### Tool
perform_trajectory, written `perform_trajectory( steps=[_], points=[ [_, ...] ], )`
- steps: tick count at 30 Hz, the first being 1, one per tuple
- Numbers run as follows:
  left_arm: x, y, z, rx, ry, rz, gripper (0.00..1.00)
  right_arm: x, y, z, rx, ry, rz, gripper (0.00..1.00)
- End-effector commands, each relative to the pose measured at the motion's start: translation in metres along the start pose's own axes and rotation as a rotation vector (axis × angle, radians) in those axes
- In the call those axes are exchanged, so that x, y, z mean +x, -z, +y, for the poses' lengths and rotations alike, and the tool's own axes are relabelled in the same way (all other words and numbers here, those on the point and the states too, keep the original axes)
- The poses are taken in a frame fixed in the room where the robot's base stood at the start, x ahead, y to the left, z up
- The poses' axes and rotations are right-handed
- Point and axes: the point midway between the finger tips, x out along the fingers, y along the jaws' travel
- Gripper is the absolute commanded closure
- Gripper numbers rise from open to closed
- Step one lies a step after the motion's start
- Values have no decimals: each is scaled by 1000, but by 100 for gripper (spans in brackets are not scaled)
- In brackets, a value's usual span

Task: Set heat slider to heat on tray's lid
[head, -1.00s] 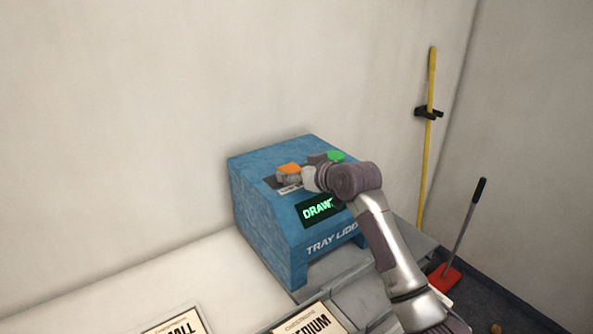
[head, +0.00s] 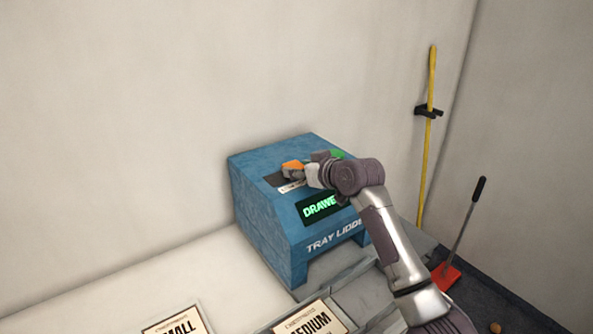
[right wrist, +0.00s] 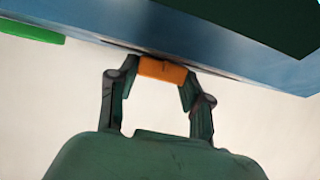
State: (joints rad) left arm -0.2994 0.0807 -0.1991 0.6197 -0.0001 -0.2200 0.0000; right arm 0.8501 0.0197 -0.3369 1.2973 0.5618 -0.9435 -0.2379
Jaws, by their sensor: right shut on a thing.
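The blue tray lidder (head: 265,200) stands against the back wall, with a lit display (head: 318,208) on its sloped front. The orange heat slider (head: 292,167) is on its top panel, partly covered by my gripper. My right gripper (head: 300,172) is at the slider. In the right wrist view the gripper (right wrist: 161,82) has its two fingers on either side of the orange slider (right wrist: 162,70), shut on it. A green button (head: 337,154) is on the top, partly hidden behind my arm; it also shows in the right wrist view (right wrist: 30,32). My left gripper is out of view.
The SMALL sign (head: 177,324) and MEDIUM sign (head: 311,322) are at the front. A yellow pole (head: 428,140) and a red dustpan (head: 446,276) are at the right.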

Motion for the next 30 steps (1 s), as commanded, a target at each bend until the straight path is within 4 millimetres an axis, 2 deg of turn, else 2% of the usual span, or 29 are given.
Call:
perform_trajectory(
  steps=[1,5,14,15,19,20,30],
  points=[
    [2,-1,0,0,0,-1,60,-1,0,13,-2,-8,0,100],
    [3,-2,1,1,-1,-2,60,-1,1,31,-2,-8,2,100],
    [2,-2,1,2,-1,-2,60,-2,2,36,-1,-9,4,100],
    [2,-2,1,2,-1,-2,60,-2,2,36,-1,-10,4,49],
    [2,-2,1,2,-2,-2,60,-2,2,36,-1,-9,4,27],
    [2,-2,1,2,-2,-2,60,-2,2,36,-1,-9,4,25],
    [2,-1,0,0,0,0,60,-3,1,34,0,-6,3,25]
  ],
)
